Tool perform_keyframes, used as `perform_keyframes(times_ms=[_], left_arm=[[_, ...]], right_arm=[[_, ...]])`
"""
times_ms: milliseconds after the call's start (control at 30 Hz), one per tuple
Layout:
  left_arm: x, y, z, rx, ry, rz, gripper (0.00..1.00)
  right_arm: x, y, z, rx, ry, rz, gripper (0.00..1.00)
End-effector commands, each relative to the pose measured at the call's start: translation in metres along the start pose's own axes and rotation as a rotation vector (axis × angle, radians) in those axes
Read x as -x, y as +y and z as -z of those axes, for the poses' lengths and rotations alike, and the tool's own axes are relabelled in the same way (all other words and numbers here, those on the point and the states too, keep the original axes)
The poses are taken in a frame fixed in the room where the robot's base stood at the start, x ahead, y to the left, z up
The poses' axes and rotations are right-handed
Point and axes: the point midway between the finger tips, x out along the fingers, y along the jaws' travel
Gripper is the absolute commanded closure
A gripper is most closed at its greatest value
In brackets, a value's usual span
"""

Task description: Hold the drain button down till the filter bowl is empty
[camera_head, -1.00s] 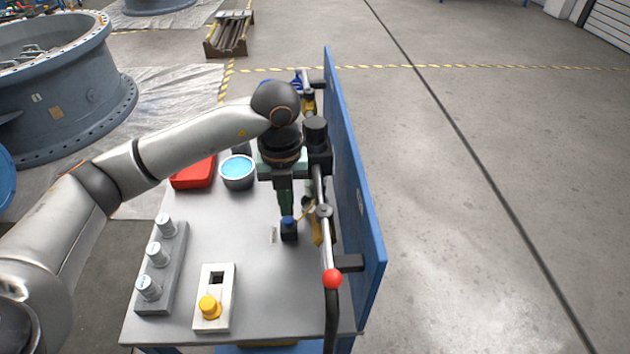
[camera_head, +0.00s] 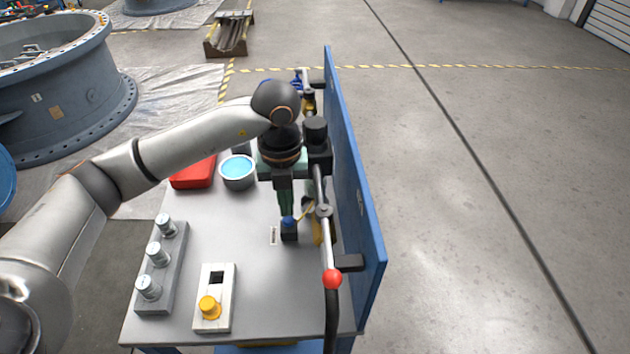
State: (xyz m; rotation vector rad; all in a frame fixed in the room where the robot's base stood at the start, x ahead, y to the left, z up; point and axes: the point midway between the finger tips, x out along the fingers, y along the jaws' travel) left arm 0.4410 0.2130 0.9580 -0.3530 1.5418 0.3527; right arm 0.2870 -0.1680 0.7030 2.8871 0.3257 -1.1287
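My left gripper (camera_head: 287,212) points straight down over the table. Its dark green fingers look shut, with nothing seen between them. The tips are at a small blue button on a dark block (camera_head: 289,235) and appear to touch its top; how far the button is pressed cannot be told. The filter bowl cannot be made out for certain; my gripper and the fittings on the blue panel (camera_head: 357,200) hide much of that area. My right gripper is not in view.
On the table (camera_head: 255,300) are a cup of blue liquid (camera_head: 238,171), a red case (camera_head: 193,173), a grey block with three knobs (camera_head: 160,270) and a yellow-button box (camera_head: 215,297).

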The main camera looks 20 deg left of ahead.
Motion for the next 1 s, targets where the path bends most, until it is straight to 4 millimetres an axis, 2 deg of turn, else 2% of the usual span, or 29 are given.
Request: perform_keyframes(times_ms=[1000], left_arm=[[-0.020, 0.000, 0.000, 0.000, 0.000, 0.000, 1.00]], right_arm=[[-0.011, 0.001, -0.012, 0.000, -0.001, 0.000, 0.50]])
